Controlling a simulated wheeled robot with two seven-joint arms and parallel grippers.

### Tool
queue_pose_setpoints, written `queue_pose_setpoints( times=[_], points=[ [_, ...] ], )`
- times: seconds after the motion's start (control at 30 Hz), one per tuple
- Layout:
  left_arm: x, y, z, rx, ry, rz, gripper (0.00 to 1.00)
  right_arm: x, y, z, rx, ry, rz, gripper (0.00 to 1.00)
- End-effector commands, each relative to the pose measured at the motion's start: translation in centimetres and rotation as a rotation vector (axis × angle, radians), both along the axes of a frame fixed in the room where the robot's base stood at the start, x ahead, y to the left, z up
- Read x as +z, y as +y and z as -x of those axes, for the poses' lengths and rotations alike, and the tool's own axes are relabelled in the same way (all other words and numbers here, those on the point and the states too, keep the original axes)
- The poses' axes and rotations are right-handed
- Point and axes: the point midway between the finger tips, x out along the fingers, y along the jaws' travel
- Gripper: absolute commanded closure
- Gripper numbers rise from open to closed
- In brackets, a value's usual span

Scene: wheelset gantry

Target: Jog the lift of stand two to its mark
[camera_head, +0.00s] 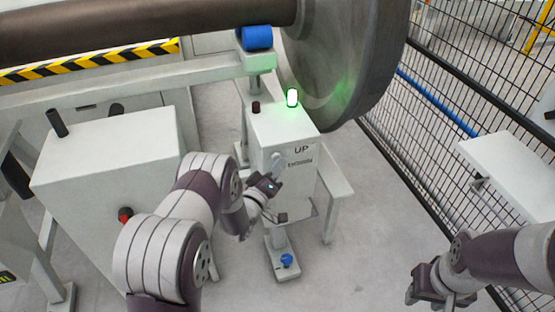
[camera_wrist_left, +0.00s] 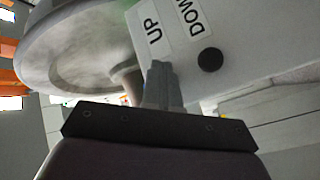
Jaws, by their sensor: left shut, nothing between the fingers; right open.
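The stand's pale control box (camera_head: 285,125) has an UP label (camera_head: 301,150) on its front. In the left wrist view, the UP label (camera_wrist_left: 152,31) and a DOWN label (camera_wrist_left: 191,12) sit side by side, with a round black button (camera_wrist_left: 210,60) by DOWN. My left gripper (camera_head: 276,163) is shut and empty at the box's front; its fingers (camera_wrist_left: 158,72) point at the panel just by UP. They cover the spot there; contact cannot be told. A green lamp (camera_head: 292,97) is lit on top; a dark red lamp (camera_head: 255,107) beside it looks unlit. My right gripper (camera_head: 430,288) is open and empty, well apart.
A large grey wheel (camera_head: 345,60) on a brown axle (camera_head: 150,25) stands behind the box, near a blue roller (camera_head: 256,37). A white cabinet (camera_head: 110,170) with a red knob (camera_head: 125,214) is at left. A mesh fence (camera_head: 470,80) and pale table (camera_head: 515,165) are at right.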

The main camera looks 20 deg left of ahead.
Motion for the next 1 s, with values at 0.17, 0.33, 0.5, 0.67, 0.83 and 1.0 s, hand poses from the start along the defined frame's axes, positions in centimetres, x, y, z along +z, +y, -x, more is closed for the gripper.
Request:
queue_pose_setpoints(
  times=[0.17, 0.33, 0.5, 0.67, 0.83, 1.0],
  points=[
    [0.1, -0.5, 0.7, 0.000, 0.002, 0.001, 1.00, 0.5, 0.0, 0.0, 0.000, 0.000, 0.000, 0.57],
    [0.0, -0.9, 1.4, 0.000, 0.001, 0.000, 1.00, 0.7, 0.0, 0.0, 0.000, 0.000, 0.000, 0.57],
    [0.0, -0.9, 1.4, 0.001, 0.001, 0.000, 1.00, 0.7, 0.0, 0.0, 0.000, 0.000, 0.000, 0.57],
    [0.1, -1.2, 1.7, -0.002, 0.001, 0.000, 1.00, 0.9, 0.0, 0.0, 0.000, 0.000, 0.000, 0.57],
    [0.2, -2.1, 3.0, -0.002, 0.002, 0.002, 1.00, 1.6, 0.0, 0.0, 0.000, 0.000, 0.000, 0.57],
    [0.1, -3.1, 4.5, -0.002, 0.003, 0.000, 1.00, 2.2, 0.0, 0.0, 0.000, 0.000, 0.000, 0.57]
  ],
)
